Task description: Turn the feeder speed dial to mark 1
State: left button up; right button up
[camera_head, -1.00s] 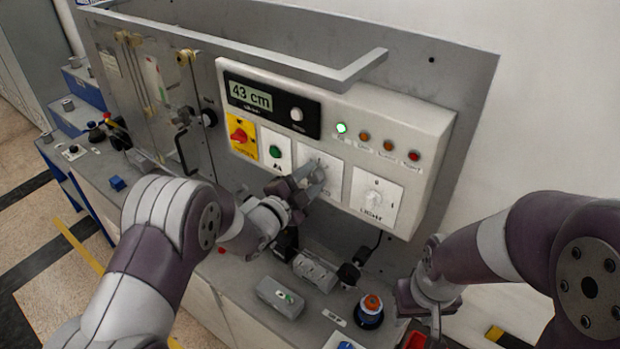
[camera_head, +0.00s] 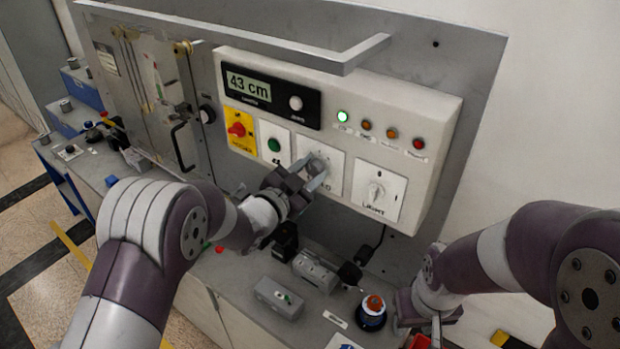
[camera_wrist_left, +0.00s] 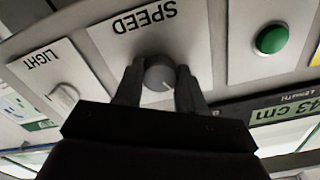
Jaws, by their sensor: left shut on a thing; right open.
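The feeder speed dial (camera_wrist_left: 159,73) is a grey round knob on a white plate labelled SPEED (camera_wrist_left: 145,20), seen upside down in the left wrist view. In the head view the plate (camera_head: 334,157) sits in the middle of the control box, and my left gripper partly covers the dial. My left gripper (camera_head: 312,172) is shut on the dial, with one finger on each side of it in the left wrist view (camera_wrist_left: 160,85). The dial's marks are too small or hidden to read. My right gripper (camera_head: 425,325) is low at the right, away from the panel, open.
The control box (camera_head: 425,130) carries a 43 cm display (camera_head: 248,86), a red knob on yellow (camera_head: 237,129), a green button (camera_head: 274,145), a light switch (camera_head: 376,191) and several lamps. A metal rail (camera_head: 330,62) juts out above.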

pick_arm(q)
jog(key=n+b, duration=0.1)
jog(key=n, duration=0.1)
jog(key=shift+n, duration=0.6)
jog(key=shift+r, duration=0.15)
jog(key=o, duration=1.1)
jog(key=shift+c, duration=0.2)
jog(key=shift+s+a, duration=0.1)
jog(key=shift+s, duration=0.1)
jog(key=shift+s+a+f+b, duration=0.2)
jog(key=shift+s+a+b, duration=0.1)
jog(key=shift+b, duration=0.3)
jog(key=b+v, duration=0.4)
jog(key=v, duration=0.7)
jog(key=shift+s+a+r, duration=0.15)
jog(key=shift+s+r, duration=0.05)
jog(key=shift+s, duration=0.15)
